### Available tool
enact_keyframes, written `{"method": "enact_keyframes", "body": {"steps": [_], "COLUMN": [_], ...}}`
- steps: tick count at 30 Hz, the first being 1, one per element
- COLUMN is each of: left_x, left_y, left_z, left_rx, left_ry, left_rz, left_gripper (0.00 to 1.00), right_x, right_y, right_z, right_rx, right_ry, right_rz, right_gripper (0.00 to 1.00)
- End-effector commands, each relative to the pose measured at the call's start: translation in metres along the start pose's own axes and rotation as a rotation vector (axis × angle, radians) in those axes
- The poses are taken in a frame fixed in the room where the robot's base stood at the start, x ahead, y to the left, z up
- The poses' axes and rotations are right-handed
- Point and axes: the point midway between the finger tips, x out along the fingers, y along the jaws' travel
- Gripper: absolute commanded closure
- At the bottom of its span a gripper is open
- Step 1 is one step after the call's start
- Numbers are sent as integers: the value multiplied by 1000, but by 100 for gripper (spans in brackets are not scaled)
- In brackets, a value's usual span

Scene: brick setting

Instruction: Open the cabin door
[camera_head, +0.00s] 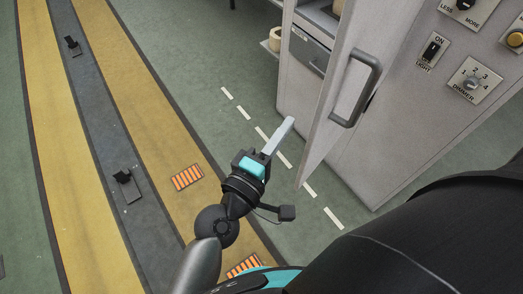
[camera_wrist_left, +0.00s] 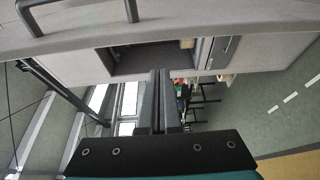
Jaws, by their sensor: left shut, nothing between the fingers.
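The grey cabin door (camera_head: 338,85) stands ajar in the head view, swung out from the cabin front, with its dark bar handle (camera_head: 366,96) on the face turned right. In the wrist view a pale panel, which looks like the door (camera_wrist_left: 60,35), crosses the top with a bar handle (camera_wrist_left: 131,10) at upper left. My left gripper (camera_head: 288,123) is shut and empty, just left of the door's lower edge, on the side away from the handle. Its closed fingers (camera_wrist_left: 159,75) point at the opening in the wrist view. My right gripper is out of view.
The cabin front (camera_head: 410,110) carries a light switch (camera_head: 432,48), a dimmer knob (camera_head: 471,82) and other controls. Inside the opening is a grey drawer unit (camera_head: 308,50).

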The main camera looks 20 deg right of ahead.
Motion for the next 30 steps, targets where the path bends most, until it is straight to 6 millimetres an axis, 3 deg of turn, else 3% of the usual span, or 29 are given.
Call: {"method": "enact_keyframes", "body": {"steps": [18, 30], "left_x": [-103, -142], "left_y": [-3, -1], "left_z": [0, 0], "left_rx": [1, 0], "left_ry": [-2, 0], "left_rz": [-4, -1], "left_gripper": [100, 100], "right_x": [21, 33], "right_y": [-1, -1], "right_z": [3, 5], "right_rx": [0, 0], "right_ry": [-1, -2], "right_rz": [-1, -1], "right_gripper": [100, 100]}}
